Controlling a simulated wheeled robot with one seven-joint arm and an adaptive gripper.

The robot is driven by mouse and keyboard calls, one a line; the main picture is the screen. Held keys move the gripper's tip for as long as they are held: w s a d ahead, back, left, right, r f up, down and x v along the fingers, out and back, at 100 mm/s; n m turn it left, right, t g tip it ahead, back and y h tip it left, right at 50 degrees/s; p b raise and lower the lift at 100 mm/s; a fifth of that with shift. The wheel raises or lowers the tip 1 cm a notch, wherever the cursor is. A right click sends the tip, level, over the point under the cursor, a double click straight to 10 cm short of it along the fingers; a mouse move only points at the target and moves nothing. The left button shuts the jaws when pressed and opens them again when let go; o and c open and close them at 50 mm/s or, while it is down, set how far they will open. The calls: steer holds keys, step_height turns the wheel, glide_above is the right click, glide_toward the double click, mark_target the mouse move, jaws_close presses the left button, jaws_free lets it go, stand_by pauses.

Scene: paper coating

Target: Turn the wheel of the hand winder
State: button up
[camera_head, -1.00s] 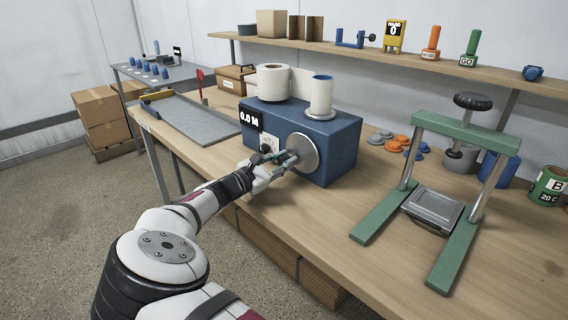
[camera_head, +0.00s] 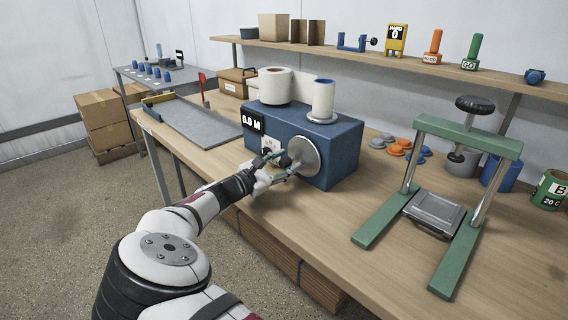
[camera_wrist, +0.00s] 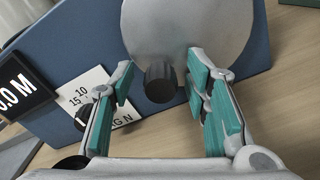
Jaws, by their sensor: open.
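The hand winder (camera_head: 335,150) is a blue box on the workbench with a large white roll (camera_head: 274,86) and a smaller roll (camera_head: 323,98) on top. Its grey wheel (camera_head: 303,155) is on the front face; the wheel also shows in the wrist view (camera_wrist: 190,30). A dark handle knob (camera_wrist: 159,82) sticks out near the wheel's lower left edge. My gripper (camera_head: 284,165) is in front of the wheel. In the wrist view my gripper (camera_wrist: 165,95) is open, its green-padded fingers on either side of the knob, with gaps showing. The display (camera_head: 252,122) reads 0.0 M.
A green press frame (camera_head: 467,132) stands right of the winder. Orange and blue discs (camera_head: 396,150) lie between them. A grey tray (camera_head: 200,124) lies to the left. A shelf (camera_head: 375,57) runs behind.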

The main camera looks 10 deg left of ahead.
steer(key=shift+s+a, duration=0.1)
steer(key=v, duration=1.1)
steer(key=shift+s+a, duration=0.25)
steer(key=shift+s, duration=0.05)
